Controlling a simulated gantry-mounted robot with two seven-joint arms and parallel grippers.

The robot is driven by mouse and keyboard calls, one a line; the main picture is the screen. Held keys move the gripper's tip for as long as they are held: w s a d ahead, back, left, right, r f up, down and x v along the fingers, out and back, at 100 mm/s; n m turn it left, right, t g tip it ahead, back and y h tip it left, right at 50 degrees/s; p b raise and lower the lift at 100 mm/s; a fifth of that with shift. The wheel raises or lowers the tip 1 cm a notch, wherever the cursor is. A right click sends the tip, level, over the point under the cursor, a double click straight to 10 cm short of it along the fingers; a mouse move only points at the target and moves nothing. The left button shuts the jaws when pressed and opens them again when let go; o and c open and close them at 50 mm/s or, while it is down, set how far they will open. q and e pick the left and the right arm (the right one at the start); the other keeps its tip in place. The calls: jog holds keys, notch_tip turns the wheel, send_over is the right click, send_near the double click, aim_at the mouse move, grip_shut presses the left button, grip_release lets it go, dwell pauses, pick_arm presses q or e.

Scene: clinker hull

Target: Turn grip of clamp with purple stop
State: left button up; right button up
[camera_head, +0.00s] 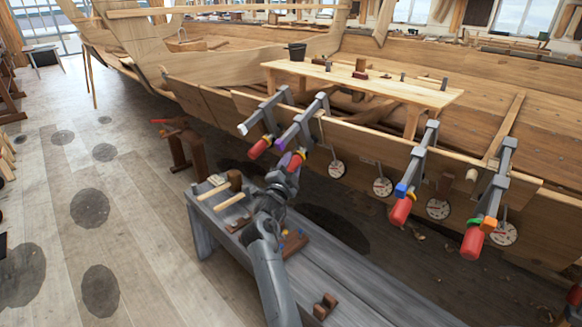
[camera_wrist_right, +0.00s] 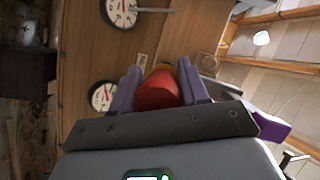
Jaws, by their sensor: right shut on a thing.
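The clamp with the purple stop (camera_head: 281,144) hangs on the hull's plank edge, second from the left. Its red grip (camera_head: 297,161) is mostly covered by my right gripper (camera_head: 289,166) in the head view. In the right wrist view the red grip (camera_wrist_right: 158,92) sits between the two purple-grey fingers of my right gripper (camera_wrist_right: 161,88), which is shut on it. My left gripper is in neither view.
A clamp with a white stop (camera_head: 243,128) is close on the left. Clamps with blue (camera_head: 402,189) and orange (camera_head: 489,224) stops are farther right. Several round dials (camera_head: 382,187) line the hull. A grey bench (camera_head: 357,290) with wooden blocks stands below my right arm.

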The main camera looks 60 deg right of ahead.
dwell(0.3)
jog(key=o, duration=1)
jog(key=shift+c, duration=0.2)
